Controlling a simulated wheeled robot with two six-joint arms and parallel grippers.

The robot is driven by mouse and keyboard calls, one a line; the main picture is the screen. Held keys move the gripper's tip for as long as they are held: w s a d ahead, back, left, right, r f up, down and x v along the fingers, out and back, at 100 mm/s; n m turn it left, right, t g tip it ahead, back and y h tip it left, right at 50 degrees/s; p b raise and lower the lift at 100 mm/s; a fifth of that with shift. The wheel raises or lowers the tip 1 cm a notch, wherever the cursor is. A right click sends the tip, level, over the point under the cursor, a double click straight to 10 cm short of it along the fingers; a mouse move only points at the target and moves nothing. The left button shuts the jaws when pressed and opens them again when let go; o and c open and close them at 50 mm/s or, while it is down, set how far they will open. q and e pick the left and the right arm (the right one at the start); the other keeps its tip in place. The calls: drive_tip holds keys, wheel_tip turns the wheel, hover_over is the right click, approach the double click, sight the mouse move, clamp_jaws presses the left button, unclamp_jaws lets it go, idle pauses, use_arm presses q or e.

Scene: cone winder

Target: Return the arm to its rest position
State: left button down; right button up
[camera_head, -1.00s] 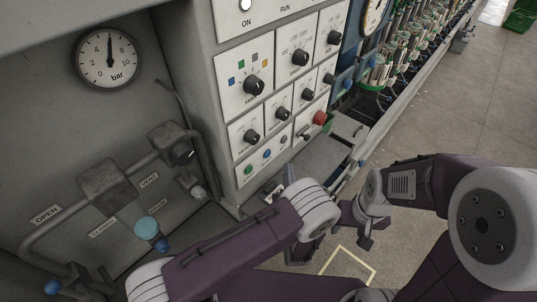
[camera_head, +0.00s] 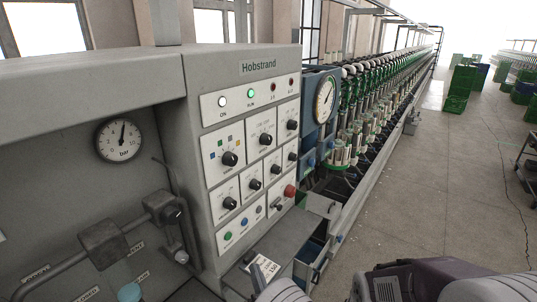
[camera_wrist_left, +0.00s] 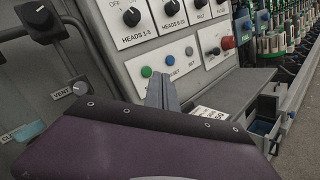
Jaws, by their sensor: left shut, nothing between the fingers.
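My left arm shows at the bottom edge of the head view as a pale grey joint, with the tips of the left gripper (camera_head: 258,278) just above it. In the left wrist view the grey fingers of the left gripper (camera_wrist_left: 162,82) are together and empty, in front of the control panel's lower part.
A grey control panel (camera_head: 225,112) with knobs, buttons and a red button (camera_head: 290,190) stands close ahead. A pressure gauge (camera_head: 119,140) and pipe valves (camera_head: 103,240) are at left. A card (camera_head: 266,265) lies on the ledge. Open floor (camera_head: 440,180) lies at right.

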use_arm(q)
drive_tip(key=s+a+n+g+y+b, duration=0.1)
drive_tip(key=s+a+n+g+y, duration=0.1)
drive_tip(key=a+n+g+y, duration=0.45)
drive_tip(key=s+a+n+g+y+b, duration=0.1)
drive_tip(key=s+a+n+g, duration=0.3)
drive_tip(key=a, duration=0.6)
drive_tip(key=s+a+f+n+g+h+b, duration=0.1)
drive_tip(key=s+a+f+n+g+h, duration=0.25)
drive_tip(key=s+a+n+g, duration=0.45)
drive_tip(key=s+d+f+n+g+h+b, duration=0.2)
drive_tip(key=s+d+f+n+h, duration=0.35)
drive_tip(key=n, duration=0.75)
drive_tip(key=w+d+r+n+t+h, duration=0.1)
drive_tip(key=n, duration=0.1)
drive_tip(key=w+d+r+n+t+h, duration=0.1)
drive_tip(key=d+n+h, duration=0.1)
drive_tip(key=n, duration=0.1)
drive_tip(key=d+r+n+t+h, duration=0.1)
drive_tip(key=n+h, duration=0.1)
drive_tip(key=shift+w+d+n+t, duration=0.15)
drive_tip(key=shift+w+n+t, duration=0.1)
drive_tip(key=shift+w+n, duration=0.15)
use_arm(e)
wheel_tip(320, 180, down, 6)
drive_tip(key=w, duration=0.1)
drive_tip(key=shift+w+a, duration=0.2)
drive_tip(key=shift+w, duration=0.2)
